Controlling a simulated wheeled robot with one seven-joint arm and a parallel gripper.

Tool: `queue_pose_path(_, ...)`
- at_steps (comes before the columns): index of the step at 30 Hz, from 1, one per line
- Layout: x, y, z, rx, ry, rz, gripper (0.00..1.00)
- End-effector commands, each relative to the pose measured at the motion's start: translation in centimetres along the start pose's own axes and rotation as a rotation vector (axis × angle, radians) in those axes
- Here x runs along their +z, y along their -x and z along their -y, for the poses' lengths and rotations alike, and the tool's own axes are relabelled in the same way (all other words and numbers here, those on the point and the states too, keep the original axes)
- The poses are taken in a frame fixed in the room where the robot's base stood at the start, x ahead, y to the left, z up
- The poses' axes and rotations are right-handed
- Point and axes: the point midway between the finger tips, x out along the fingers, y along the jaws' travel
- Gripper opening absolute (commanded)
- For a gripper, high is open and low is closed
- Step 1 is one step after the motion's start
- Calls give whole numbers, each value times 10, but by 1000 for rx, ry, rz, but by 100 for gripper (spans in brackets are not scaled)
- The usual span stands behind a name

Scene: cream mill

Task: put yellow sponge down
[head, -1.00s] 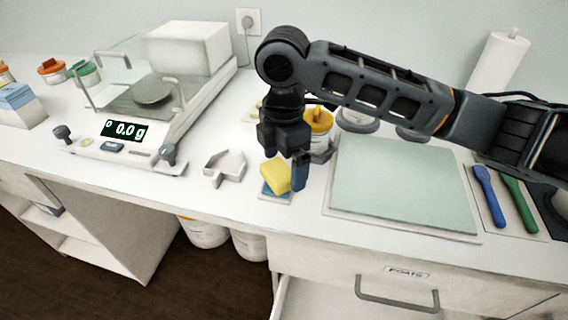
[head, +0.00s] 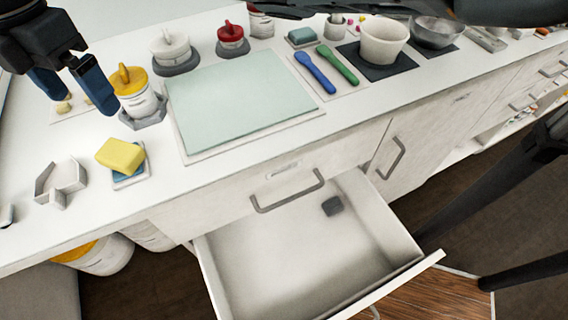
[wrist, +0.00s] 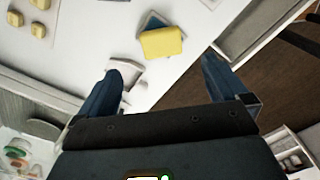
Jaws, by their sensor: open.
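The yellow sponge (head: 120,155) rests on a small blue pad (head: 130,174) on the white counter, left of the pale green board. It lies a little askew, so part of the pad shows beside it. My gripper (head: 72,92) is open and empty above the counter, up and to the left of the sponge in the head view. In the wrist view, the sponge (wrist: 162,42) lies beyond the two blue fingers (wrist: 160,88), apart from both.
The pale green board (head: 235,103) lies right of the sponge. A yellow-lidded jar (head: 137,98) stands behind it, and a grey angular holder (head: 60,183) is to its left. An open drawer (head: 310,245) juts out below the counter. Blue and green spatulas (head: 316,73) lie farther right.

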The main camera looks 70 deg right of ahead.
Motion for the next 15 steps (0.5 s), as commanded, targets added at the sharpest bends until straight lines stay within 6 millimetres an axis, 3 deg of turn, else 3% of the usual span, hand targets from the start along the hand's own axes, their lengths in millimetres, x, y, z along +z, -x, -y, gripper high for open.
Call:
queue_pose_path(5,-39,-13,-3,47,-12,-130,100)
queue_pose_path(12,-138,-26,-7,170,-112,-512,100)
queue_pose_path(15,-171,-26,-7,211,-181,-667,100)
